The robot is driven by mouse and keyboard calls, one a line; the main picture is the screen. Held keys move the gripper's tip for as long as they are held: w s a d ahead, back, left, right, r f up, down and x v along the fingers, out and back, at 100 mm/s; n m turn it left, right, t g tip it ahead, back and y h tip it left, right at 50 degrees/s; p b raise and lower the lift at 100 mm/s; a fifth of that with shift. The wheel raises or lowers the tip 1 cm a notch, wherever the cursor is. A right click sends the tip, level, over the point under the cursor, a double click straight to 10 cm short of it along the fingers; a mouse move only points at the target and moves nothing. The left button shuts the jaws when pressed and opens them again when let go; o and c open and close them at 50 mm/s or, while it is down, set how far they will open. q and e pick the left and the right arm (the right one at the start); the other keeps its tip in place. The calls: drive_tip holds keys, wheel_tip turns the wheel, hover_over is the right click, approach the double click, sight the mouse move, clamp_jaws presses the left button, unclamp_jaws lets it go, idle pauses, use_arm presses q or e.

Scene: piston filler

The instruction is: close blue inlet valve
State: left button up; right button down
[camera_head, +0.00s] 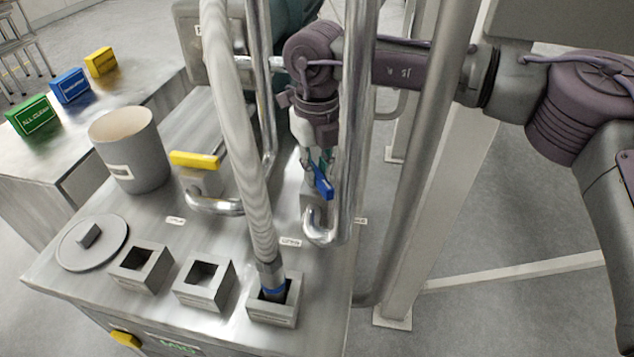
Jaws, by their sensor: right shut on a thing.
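The blue inlet valve handle (323,182) sits on a pipe fitting toward the right side of the steel machine top, partly behind a vertical steel pipe. My right gripper (318,165) reaches down from above and is shut on the blue handle. The vertical pipe hides part of the gripper and the valve body. A yellow valve handle (194,160) stands to the left on another bent pipe, with nothing touching it. My left gripper is not in view.
A ribbed hose (243,150) ends in the right one of three square sockets. Vertical pipes (357,120) stand close to my right gripper. A grey pot (130,150) and a round lid (92,243) are at the left. Green, blue and yellow boxes (33,116) stand on a side table.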

sight(317, 172)
drive_tip(key=n+b, duration=0.1)
drive_tip(key=n, duration=0.1)
drive_tip(key=n+b, duration=0.2)
drive_tip(key=shift+f+n, duration=0.2)
drive_tip(key=shift+n, duration=0.1)
drive_tip(key=n+b, duration=0.1)
drive_tip(key=n, duration=0.1)
drive_tip(key=shift+r+n, duration=0.1)
drive_tip(key=shift+n, duration=0.2)
drive_tip(key=shift+r+n+b, duration=0.1)
drive_tip(key=shift+n+b, duration=0.3)
drive_tip(key=shift+n, duration=1.1)
drive_tip(key=c, duration=1.1)
unclamp_jaws()
wheel_tip(317, 172, up, 12)
